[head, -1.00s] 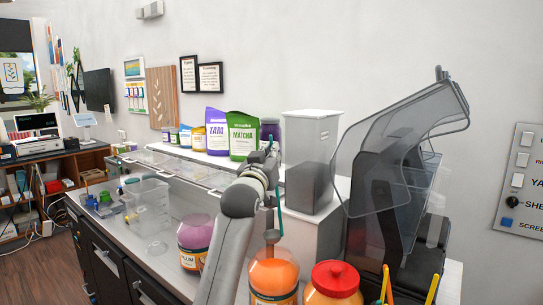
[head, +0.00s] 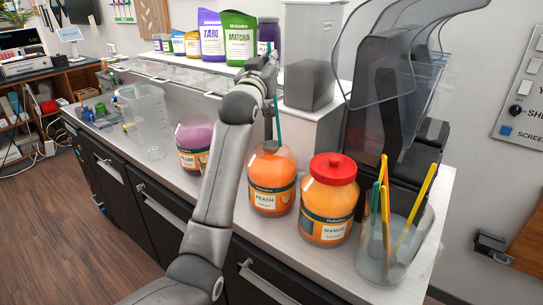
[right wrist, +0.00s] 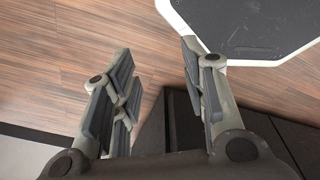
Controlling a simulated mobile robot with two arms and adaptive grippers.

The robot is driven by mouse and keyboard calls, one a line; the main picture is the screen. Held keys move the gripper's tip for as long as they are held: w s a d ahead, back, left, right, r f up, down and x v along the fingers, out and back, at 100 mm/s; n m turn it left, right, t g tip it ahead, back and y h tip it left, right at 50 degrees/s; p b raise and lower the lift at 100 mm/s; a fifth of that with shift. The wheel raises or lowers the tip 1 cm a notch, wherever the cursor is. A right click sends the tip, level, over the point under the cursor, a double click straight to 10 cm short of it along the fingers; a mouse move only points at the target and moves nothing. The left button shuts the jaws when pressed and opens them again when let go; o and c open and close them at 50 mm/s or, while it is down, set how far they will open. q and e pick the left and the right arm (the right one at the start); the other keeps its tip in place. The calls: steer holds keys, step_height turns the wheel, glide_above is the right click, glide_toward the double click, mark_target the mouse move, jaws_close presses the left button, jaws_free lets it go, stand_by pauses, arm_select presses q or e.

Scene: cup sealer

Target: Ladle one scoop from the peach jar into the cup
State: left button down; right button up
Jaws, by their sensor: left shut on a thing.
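The peach jar (head: 272,195), orange with a Peach label, stands open on the counter. My left gripper (head: 270,88) is above it, shut on a ladle with a thin teal handle (head: 279,122). The ladle hangs roughly upright with its lower end at the jar's mouth; I cannot tell whether it is inside. A clear, empty-looking container (head: 146,120) stands farther left; a clear cup (head: 388,262) at the right holds yellow and teal sticks. I cannot tell which is the task's cup. My right gripper (right wrist: 155,95) is open and empty in the right wrist view, above the floor.
A red-lidded mango jar (head: 328,198) stands right of the peach jar. The plum jar (head: 193,140) is to its left, partly hidden by my left arm. A dark machine with a clear cover (head: 392,100) stands behind. Taro and matcha bags (head: 238,40) line the back shelf.

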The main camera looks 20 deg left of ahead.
mark_target(269, 44)
arm_select(q)
steer(key=shift+w+f, duration=0.1)
steer(key=shift+w, duration=0.1)
steer(key=shift+f, duration=0.35)
step_height(269, 44, down, 9)
steer(key=b, duration=0.4)
steer(key=shift+b, duration=0.3)
arm_select(e)
steer(key=shift+s+f, duration=0.2)
steer(key=shift+f, duration=0.6)
steer(key=shift+s+f, duration=0.15)
steer(key=shift+f, duration=0.6)
steer(key=shift+s+f, duration=0.2)
steer(key=shift+f, duration=0.6)
arm_select(q)
steer(key=shift+r, duration=0.2)
arm_select(e)
steer(key=shift+r, duration=0.1)
arm_select(q)
step_height(269, 44, up, 14)
steer(key=p, duration=1.1)
steer(key=shift+p, duration=0.35)
arm_select(e)
step_height(269, 44, up, 12)
steer(key=shift+f, duration=0.2)
arm_select(q)
steer(key=shift+a, duration=0.1)
